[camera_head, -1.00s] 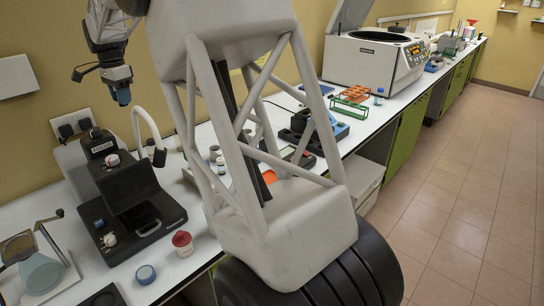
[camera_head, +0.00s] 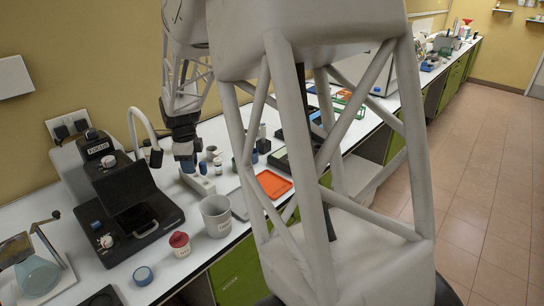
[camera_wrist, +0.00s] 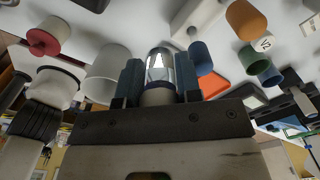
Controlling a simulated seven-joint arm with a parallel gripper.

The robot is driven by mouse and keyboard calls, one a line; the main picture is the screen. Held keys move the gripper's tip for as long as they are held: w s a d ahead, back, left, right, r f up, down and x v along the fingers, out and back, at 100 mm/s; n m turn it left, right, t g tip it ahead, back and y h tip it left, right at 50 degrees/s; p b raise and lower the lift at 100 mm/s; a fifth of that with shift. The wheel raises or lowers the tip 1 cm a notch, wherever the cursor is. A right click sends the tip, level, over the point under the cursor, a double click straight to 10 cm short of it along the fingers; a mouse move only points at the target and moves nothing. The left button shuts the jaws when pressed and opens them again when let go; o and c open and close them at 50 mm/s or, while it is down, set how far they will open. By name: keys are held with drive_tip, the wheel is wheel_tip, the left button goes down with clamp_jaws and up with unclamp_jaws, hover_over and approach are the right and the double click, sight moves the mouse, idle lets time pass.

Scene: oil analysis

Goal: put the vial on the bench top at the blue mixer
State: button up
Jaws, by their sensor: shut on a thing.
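I cannot tell whether the vial touches the bench or the block. A blue-and-dark device (camera_head: 317,117), likely the blue mixer, stands farther along the bench to the right. My arm's struts hide much of it.
A grey beaker (camera_head: 216,216) and a red-capped jar (camera_head: 180,244) stand in front of my gripper. A black microscope-like instrument (camera_head: 132,200) is to the left. An orange tray (camera_head: 272,184) lies to the right. Blue (camera_wrist: 202,57) and orange (camera_wrist: 246,20) cylinders are near the vial.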

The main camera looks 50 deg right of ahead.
drive_tip(key=shift+s+a+f, duration=0.25)
drive_tip(key=shift+s+f, duration=0.2)
drive_tip(key=shift+f, duration=0.3)
drive_tip(key=shift+s+a+f, duration=0.2)
drive_tip(key=shift+s+f, duration=0.2)
drive_tip(key=shift+f, duration=0.35)
drive_tip(key=shift+f, duration=0.1)
drive_tip(key=shift+f, duration=3)
drive_tip(key=shift+f, duration=1.9)
drive_tip(key=shift+f, duration=0.15)
drive_tip(key=o, duration=0.7)
drive_tip(key=shift+r, duration=0.2)
